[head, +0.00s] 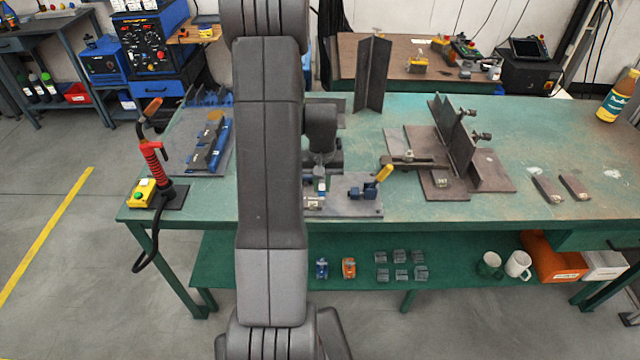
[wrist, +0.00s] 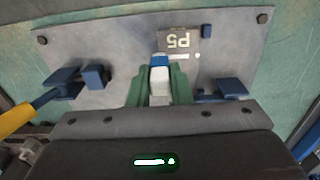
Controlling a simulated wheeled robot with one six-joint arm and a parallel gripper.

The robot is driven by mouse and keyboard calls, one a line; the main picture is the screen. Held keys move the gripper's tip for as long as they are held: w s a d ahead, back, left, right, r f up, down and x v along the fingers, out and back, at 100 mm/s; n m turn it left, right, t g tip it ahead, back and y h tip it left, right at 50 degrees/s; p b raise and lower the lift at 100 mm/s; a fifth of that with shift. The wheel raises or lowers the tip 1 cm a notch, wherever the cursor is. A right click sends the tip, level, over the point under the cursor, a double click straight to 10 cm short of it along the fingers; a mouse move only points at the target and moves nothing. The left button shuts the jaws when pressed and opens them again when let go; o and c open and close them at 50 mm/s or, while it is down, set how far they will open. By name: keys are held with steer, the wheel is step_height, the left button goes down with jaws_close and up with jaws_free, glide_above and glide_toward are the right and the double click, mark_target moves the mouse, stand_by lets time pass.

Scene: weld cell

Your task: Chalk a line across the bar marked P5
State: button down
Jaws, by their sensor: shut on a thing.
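The bar marked P5 (wrist: 178,42) is a dark grey piece on a steel plate (wrist: 110,45); its white label reads upside down in the wrist view. A short pale mark shows near its lower edge, by the chalk tip. My gripper (wrist: 160,88) has green fingers shut on a chalk holder (wrist: 159,74), white-grey with a blue band. Its far end is at the bar's lower left edge; I cannot tell if it touches. In the head view my gripper (head: 320,186) is over the plate (head: 345,207), mostly hidden by my arm, and the bar is hard to make out.
A blue clamp (head: 361,193) with a yellow handle (head: 384,173) stands right of my gripper on the plate. A fixture with upright dark plates (head: 455,140) is further right. Two small bars (head: 574,187) lie at the right. The green bench (head: 520,130) is clear between them.

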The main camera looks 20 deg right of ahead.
steer(key=shift+r, duration=0.1)
steer(key=shift+r+p, duration=2.2)
steer(key=shift+r, duration=1.3)
steer(key=shift+f, duration=0.2)
steer(key=shift+f+b, duration=2.55)
steer(key=shift+f, duration=0.5)
steer(key=shift+f+b, duration=0.3)
steer(key=shift+f, duration=0.05)
steer(key=shift+a, duration=0.15)
steer(key=shift+w+a, duration=0.1)
steer(key=shift+a, duration=0.2)
steer(key=shift+a, duration=0.15)
